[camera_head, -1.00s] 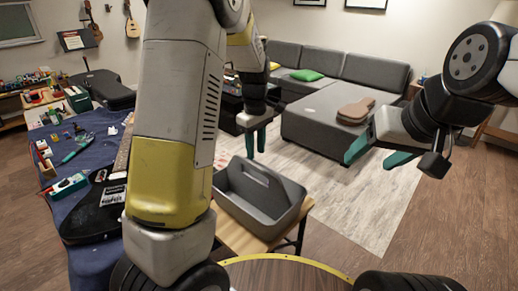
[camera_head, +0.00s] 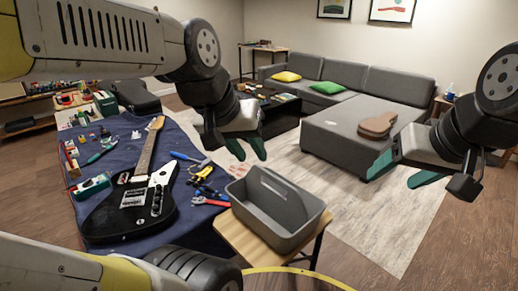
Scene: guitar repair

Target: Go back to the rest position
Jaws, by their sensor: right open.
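My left gripper (camera_head: 247,150) hangs in the air, above and behind the grey tool tray, with its teal fingers apart and nothing visible between them. My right gripper (camera_head: 402,173) is at the right, in the air in front of the sofa and rug. Its teal fingers are spread and empty. Both grippers are clear of the tabletop objects. My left arm crosses the upper left of the view.
A black electric guitar (camera_head: 130,208) lies on the blue-covered table (camera_head: 88,166), with pliers and other hand tools beside it. An empty-looking grey tray (camera_head: 290,237) stands on a small wooden table (camera_head: 238,238). A grey sofa (camera_head: 335,135) holds a brown guitar-shaped case (camera_head: 378,124).

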